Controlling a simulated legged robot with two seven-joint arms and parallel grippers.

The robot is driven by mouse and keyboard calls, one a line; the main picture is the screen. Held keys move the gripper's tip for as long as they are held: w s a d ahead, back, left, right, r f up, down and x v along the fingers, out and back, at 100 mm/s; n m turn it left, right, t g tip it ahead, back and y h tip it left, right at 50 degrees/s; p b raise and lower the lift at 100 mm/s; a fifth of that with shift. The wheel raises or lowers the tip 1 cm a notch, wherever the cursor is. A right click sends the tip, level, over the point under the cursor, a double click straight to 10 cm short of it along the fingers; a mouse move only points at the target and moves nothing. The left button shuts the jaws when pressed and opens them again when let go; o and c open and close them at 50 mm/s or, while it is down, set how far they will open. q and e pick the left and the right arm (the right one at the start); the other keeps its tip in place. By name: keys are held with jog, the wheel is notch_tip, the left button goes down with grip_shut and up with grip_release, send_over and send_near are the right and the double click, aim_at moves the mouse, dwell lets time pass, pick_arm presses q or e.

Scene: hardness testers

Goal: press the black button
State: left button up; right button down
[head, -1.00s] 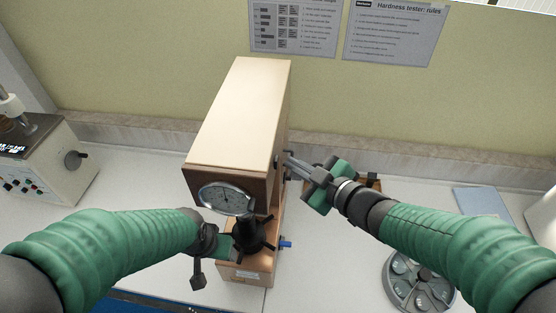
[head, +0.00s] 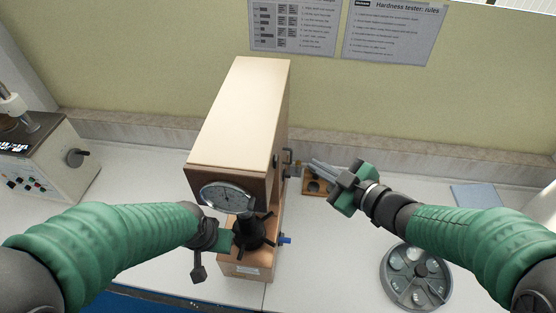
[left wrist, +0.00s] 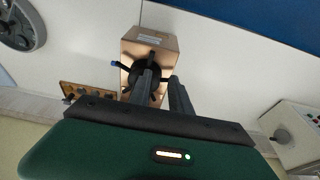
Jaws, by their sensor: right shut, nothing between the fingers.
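The hardness tester (head: 240,115) is a tall tan and brown box with a round dial (head: 228,197) on its front. A black spoked handwheel (head: 252,232) sits below the dial; it also shows in the left wrist view (left wrist: 143,74). A small dark handle-like part (head: 287,157) projects from the tester's right side. I cannot make out a black button for certain. My right gripper (head: 312,167) is shut and empty, right of the tester and apart from it. My left gripper (left wrist: 163,84) is at the handwheel, its fingers apart; its tips are largely hidden in the head view.
A wooden block tray (head: 316,188) lies behind my right gripper. A round grey dish with several compartments (head: 416,306) stands at the front right. Another tester (head: 45,160) with a side knob stands at the left. A blue-grey booklet (head: 476,196) lies at the right.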

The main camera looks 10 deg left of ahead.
pick_arm(q)
grip_shut()
dwell(1.3)
